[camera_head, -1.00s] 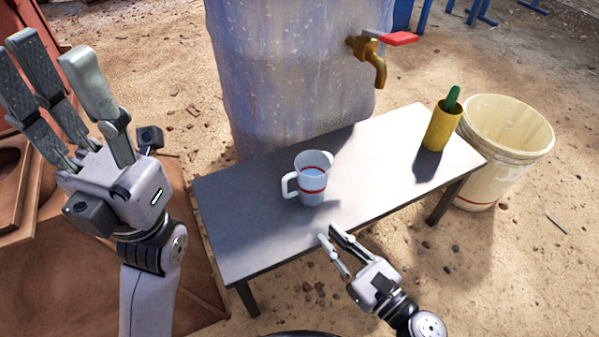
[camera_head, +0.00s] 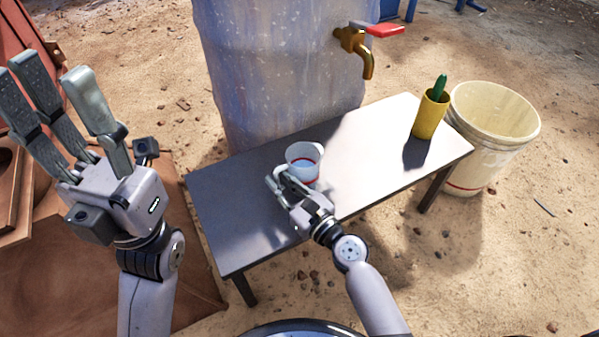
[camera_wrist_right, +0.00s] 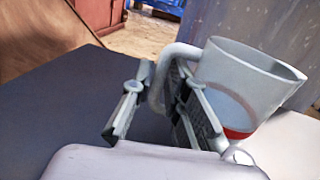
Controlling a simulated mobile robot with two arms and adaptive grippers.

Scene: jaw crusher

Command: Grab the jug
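The jug (camera_head: 303,158) is a pale, translucent cup with a red band and a spout. It stands upright on the grey table (camera_head: 375,150). It also shows in the right wrist view (camera_wrist_right: 250,85), its handle (camera_wrist_right: 163,75) on the left side. My right gripper (camera_head: 276,178) is at the jug's near left side. In the right wrist view its fingers (camera_wrist_right: 160,72) are apart, with the handle between them; I cannot tell whether they touch it. My left gripper (camera_head: 52,78) is open and empty, raised at the left, away from the table.
A yellow cup (camera_head: 428,117) with a green item in it stands at the table's right end. A large barrel (camera_head: 275,75) with a brass tap (camera_head: 355,45) stands behind the table. A cream bucket (camera_head: 490,125) stands to the right. The table's middle is clear.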

